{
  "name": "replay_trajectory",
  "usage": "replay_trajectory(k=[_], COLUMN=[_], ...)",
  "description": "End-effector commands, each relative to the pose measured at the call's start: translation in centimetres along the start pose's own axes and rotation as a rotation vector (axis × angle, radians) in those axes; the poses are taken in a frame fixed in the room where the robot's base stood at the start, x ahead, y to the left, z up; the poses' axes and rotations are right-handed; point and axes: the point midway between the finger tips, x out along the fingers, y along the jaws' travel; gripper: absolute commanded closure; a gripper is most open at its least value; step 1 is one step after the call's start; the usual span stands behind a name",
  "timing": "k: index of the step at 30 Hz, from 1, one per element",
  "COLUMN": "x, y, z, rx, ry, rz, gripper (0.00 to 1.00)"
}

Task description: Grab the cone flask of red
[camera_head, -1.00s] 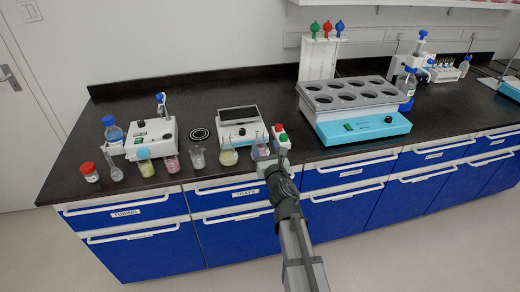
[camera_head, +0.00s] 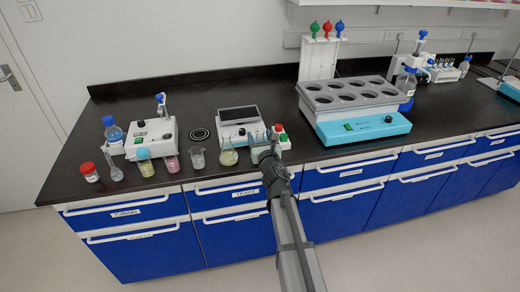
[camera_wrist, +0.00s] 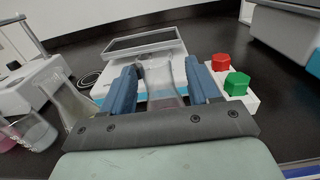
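The conical flask with a faint reddish-pink liquid (camera_wrist: 168,82) stands upright on the black bench, in the middle of the wrist view. My gripper (camera_wrist: 160,70) is open, with one blue finger on each side of the flask. The fingers look apart from the glass, though contact on the right side is hard to judge. In the head view my gripper (camera_head: 265,150) is at the front edge of the bench and hides most of this flask.
A flask with yellowish liquid (camera_head: 229,155) stands just left, then a clear beaker (camera_head: 198,158) and a pink beaker (camera_head: 171,163). A white device with red and green knobs (camera_wrist: 238,88) is close on the right. A flat-topped instrument (camera_wrist: 147,45) stands behind the flask.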

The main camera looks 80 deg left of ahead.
Motion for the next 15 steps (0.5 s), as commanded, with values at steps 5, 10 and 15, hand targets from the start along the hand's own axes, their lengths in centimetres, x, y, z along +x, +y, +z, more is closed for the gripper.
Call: replay_trajectory(k=[5,10,15], x=[-0.02,-0.02,-0.02], y=[-0.01,-0.02,-0.02], z=[0.0,0.0,0.0], rx=[0.0,0.0,0.0], ry=[0.0,0.0,0.0], rz=[0.0,0.0,0.0], gripper=[0.57,0.74,0.9])
